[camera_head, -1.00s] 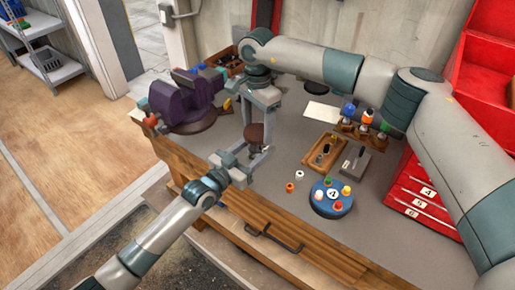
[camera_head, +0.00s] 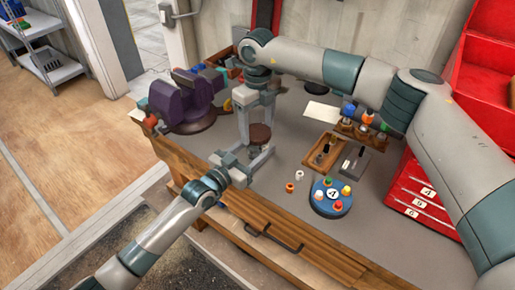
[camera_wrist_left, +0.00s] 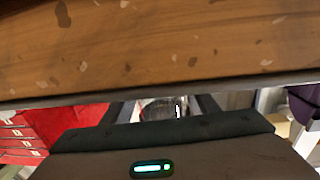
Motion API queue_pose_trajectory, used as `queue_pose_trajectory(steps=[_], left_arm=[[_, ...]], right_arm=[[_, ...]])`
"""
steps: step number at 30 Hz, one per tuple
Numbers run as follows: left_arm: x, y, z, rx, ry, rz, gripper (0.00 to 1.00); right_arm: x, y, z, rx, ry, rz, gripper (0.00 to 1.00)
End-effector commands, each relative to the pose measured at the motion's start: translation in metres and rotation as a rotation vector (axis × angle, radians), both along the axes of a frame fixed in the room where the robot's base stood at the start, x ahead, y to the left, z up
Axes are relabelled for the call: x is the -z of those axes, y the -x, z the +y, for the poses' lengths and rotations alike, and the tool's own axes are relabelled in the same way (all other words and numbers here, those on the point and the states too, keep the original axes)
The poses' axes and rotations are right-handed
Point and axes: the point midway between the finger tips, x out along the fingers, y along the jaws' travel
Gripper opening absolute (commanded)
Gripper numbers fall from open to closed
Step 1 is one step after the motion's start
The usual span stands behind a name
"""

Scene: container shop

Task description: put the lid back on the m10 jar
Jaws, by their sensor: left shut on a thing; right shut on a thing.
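A brown round lid (camera_head: 260,132) shows between the fingers of my right gripper (camera_head: 256,122), which points down from above at the bench's left part and is shut on it. My left gripper (camera_head: 257,153) reaches in from the front edge, just below the lid, and is shut on the jar. The jar is mostly hidden by the fingers in the head view. In the left wrist view a clear, glassy jar (camera_wrist_left: 165,108) shows between the two dark fingers. I cannot tell whether lid and jar touch.
A purple vise (camera_head: 183,100) stands left on the bench. A blue round holder (camera_head: 331,207) with coloured caps, two small loose caps, a wooden tray (camera_head: 313,160) and a rack of bottles (camera_head: 362,130) stand to the right. Red drawers (camera_head: 425,200) are at the far right.

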Motion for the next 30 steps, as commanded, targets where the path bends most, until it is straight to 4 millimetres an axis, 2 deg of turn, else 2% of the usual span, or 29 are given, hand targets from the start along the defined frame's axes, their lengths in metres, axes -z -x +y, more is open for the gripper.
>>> queue_pose_trajectory(steps=[18, 20, 24, 25, 27, 30], left_arm=[[0.0004, 0.0003, -0.0002, 0.0, -0.001, 0.001, 0.0], [0.0004, 0.0003, -0.0002, 0.0, -0.001, 0.001, 0.0], [0.0004, 0.0003, -0.0002, 0.001, -0.001, 0.001, 0.0], [0.0004, 0.0003, -0.0002, 0.001, -0.001, 0.001, 0.0], [0.0004, 0.0004, -0.0003, 0.001, -0.001, 0.001, 0.0], [0.0004, 0.0004, -0.0003, 0.001, -0.001, 0.001, 0.0]], right_arm=[[0.0007, -0.0004, 0.0003, 0.922, 0.0, -0.001, 0.36], [0.0007, -0.0004, 0.0003, 0.997, 0.0, -0.001, 0.36], [0.0006, -0.0006, 0.0001, 0.984, 0.0, -0.001, 0.36], [0.0006, -0.0006, 0.0001, 0.984, 0.0, -0.001, 0.68], [0.0005, -0.0006, 0.0001, 0.983, 0.0, -0.001, 0.82], [0.0006, -0.0005, 0.0002, 0.982, 0.0, -0.001, 0.82]])
